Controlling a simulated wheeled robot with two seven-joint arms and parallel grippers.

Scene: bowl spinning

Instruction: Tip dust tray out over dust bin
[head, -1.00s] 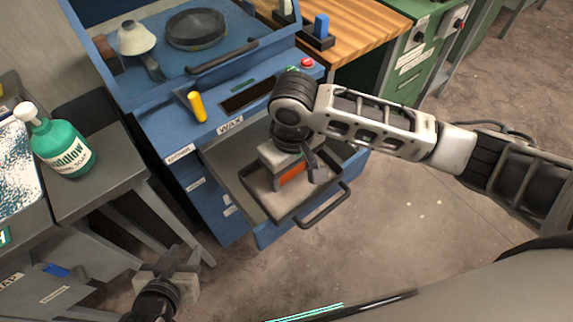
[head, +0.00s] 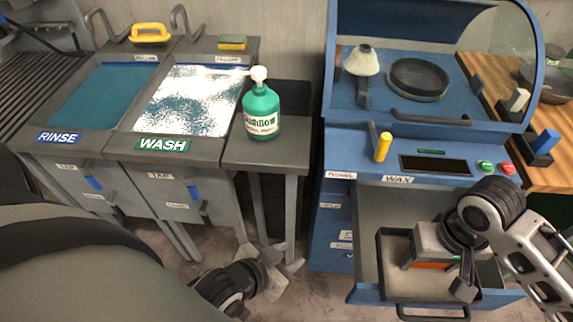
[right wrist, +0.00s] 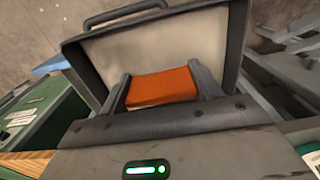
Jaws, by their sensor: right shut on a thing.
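The dust tray (head: 388,262) is a dark-rimmed, shallow tray with a pale inside and a bar handle at its front. It is at the blue machine's lower front, at the lower right of the head view. My right gripper (head: 432,264) is over its inside, with its fingers around an orange block. In the right wrist view, the orange block (right wrist: 162,87) sits between my fingers and the tray's rim (right wrist: 238,60) rises beyond it. My left gripper (head: 272,268) is empty below the side table, its fingers apart. I cannot make out a dust bin.
The blue machine (head: 322,240) has a WAX label and a yellow lever (head: 383,147). A green soap bottle (head: 262,112) stands on the grey side table (head: 290,155). RINSE and WASH basins are at left. Bare floor shows below.

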